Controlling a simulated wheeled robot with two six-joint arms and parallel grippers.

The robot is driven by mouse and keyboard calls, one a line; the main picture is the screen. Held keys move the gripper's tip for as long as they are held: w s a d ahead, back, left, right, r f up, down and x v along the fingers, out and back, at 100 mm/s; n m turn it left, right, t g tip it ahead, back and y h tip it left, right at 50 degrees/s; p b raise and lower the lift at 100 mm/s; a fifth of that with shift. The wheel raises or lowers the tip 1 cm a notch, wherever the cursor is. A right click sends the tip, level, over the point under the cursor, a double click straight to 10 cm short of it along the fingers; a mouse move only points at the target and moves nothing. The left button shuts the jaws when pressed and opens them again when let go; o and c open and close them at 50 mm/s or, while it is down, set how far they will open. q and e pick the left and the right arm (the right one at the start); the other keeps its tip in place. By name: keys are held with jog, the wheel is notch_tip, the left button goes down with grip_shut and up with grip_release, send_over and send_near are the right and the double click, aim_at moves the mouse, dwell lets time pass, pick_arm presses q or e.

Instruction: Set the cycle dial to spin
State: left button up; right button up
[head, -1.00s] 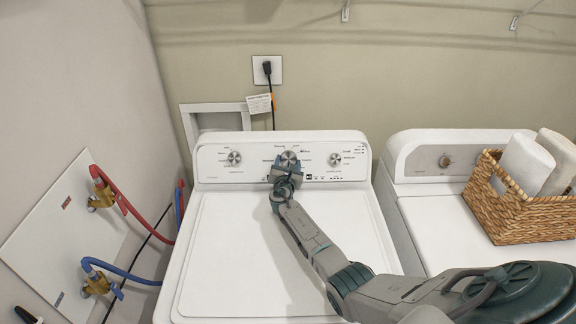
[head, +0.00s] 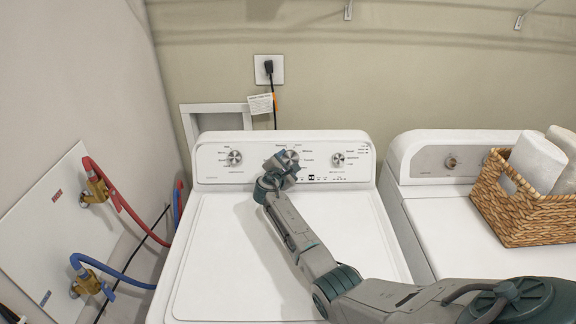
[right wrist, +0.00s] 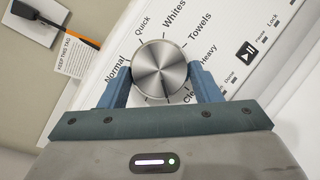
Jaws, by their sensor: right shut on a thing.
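The cycle dial (head: 291,156) is the middle silver knob on the white washer's back panel. In the right wrist view the dial (right wrist: 160,66) is round brushed metal, ringed by the words Normal, Quick, Whites, Towels and Heavy, and a partly covered "Clean". I cannot read a "spin" label, and part of the ring is hidden by my gripper. My right gripper (head: 283,162) is shut on the dial, with one blue finger on each side of it; both fingers also show in the right wrist view (right wrist: 160,76). My left gripper is out of view.
The washer (head: 215,260) has two other knobs, left (head: 234,158) and right (head: 338,159). A dryer (head: 430,215) stands to the right with a wicker basket (head: 515,210) of rolled white towels. Red and blue hoses (head: 120,262) run along the left wall.

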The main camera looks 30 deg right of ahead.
dwell(0.4)
jog(key=o, duration=1)
jog(key=b+v, duration=0.3)
jog(key=v, duration=0.8)
jog(key=shift+d, duration=0.1)
